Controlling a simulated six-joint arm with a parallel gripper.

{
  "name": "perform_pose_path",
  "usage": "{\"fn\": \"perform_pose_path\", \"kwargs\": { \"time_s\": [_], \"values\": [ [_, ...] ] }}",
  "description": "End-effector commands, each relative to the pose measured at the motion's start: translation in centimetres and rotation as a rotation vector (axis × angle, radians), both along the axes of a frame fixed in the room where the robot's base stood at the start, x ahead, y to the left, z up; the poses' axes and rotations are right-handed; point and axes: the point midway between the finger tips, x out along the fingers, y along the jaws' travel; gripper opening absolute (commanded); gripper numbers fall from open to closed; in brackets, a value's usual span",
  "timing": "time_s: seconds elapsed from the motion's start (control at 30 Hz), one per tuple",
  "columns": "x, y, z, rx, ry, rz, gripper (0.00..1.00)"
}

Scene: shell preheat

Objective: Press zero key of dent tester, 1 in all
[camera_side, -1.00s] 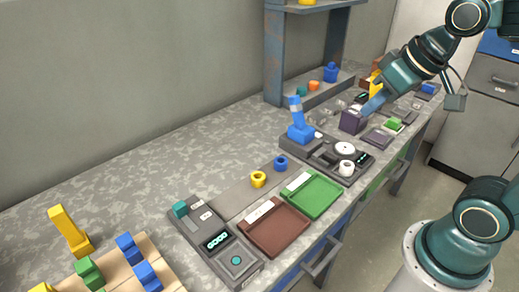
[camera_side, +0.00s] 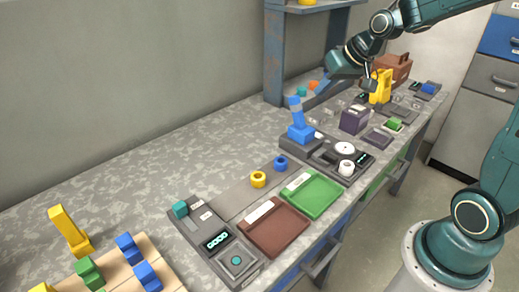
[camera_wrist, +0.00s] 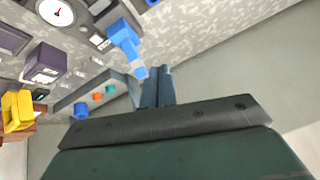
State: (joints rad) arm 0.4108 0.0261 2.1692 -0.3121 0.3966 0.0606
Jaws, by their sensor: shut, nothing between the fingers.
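A dark grey device (camera_side: 326,160) at mid-bench has a blue lever (camera_side: 299,122), a round white dial and a small lit display; I take it for the dent tester. In the wrist view its dial face (camera_wrist: 57,12) shows at the top left and its blue lever (camera_wrist: 124,34) at the top centre. I cannot make out which key is the zero key.
A blue-grey shelf frame (camera_side: 273,60) stands against the wall beside my gripper. A purple box (camera_side: 354,120) and a yellow upright thing (camera_side: 380,87) stand farther along. Nearer are a green tray (camera_side: 326,190), a brown tray (camera_side: 290,232) and another device (camera_side: 240,262) with a lit display.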

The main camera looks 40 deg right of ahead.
Motion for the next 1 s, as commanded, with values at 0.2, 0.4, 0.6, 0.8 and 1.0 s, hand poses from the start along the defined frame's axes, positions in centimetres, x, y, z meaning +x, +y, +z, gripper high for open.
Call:
{"fn": "perform_pose_path", "kwargs": {
  "time_s": [0.2, 0.4, 0.6, 0.8, 1.0],
  "values": [
    [2.7, -3.0, -2.4, 0.052, -0.021, -0.055, 0.00],
    [4.9, -5.9, -4.8, 0.101, -0.049, -0.105, 0.00],
    [6.5, -9.0, -7.4, 0.151, -0.078, -0.163, 0.00],
    [7.7, -12.1, -10.3, 0.203, -0.112, -0.225, 0.00],
    [8.4, -14.9, -12.9, 0.247, -0.144, -0.282, 0.00]
  ]
}}
